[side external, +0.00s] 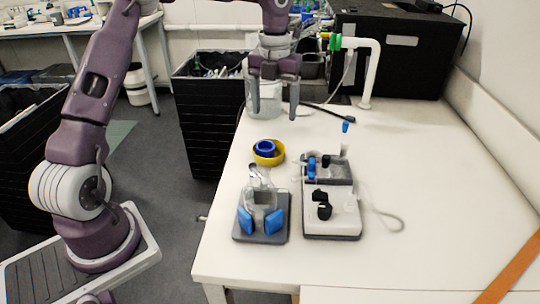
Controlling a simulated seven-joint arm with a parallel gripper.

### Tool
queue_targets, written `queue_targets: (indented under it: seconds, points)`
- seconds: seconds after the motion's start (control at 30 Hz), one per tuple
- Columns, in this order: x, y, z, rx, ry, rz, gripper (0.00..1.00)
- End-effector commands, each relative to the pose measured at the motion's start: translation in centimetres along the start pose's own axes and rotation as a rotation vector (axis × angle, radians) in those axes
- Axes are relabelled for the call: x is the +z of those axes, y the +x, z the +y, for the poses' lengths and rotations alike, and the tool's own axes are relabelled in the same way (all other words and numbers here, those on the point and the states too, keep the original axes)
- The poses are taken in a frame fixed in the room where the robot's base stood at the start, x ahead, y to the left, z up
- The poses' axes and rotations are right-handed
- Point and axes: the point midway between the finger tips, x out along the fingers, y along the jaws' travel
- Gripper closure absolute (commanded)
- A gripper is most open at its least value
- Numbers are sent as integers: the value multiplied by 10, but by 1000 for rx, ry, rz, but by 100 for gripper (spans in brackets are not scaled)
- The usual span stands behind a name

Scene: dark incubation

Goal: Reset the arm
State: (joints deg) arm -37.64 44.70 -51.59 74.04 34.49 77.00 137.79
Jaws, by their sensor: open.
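My gripper (272,108) is at the far end of the white bench, pointing down with its two fingers apart. It is open, and nothing shows clearly held between the fingers. A clear container (262,101) stands behind or beside the fingers; whether they touch it I cannot tell. My arm reaches in from the left and over the back of the bench, with part of it out of the top of the view.
A grey device with blue pads (263,229) and a white device with black knobs (331,222) stand at the front. A yellow ring with a blue cup (266,150) lies behind them. A white pipe (370,75) and a black box (402,55) are at the back.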

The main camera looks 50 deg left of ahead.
Motion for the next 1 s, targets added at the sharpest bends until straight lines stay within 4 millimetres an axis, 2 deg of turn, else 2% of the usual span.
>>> queue_targets:
  seconds: [0.1,0.33,0.4,0.47,0.57,0.63,0.77,0.8,0.9,1.0]
  points:
    - [0,-10,0,0,1,-1,26]
    - [-1,-11,0,1,-1,0,26]
    - [-8,-16,-2,17,-36,-13,26]
    - [-24,-27,-7,45,-125,-46,26]
    - [-71,-55,-10,89,-427,-149,26]
    - [-110,-73,-4,71,-720,-233,26]
    - [-184,-96,19,-105,-1346,-331,26]
    - [-206,-99,27,-191,-1547,-323,26]
    - [-252,-97,44,-409,-2002,-210,26]
    - [-283,-90,53,-560,-2325,-25,26]
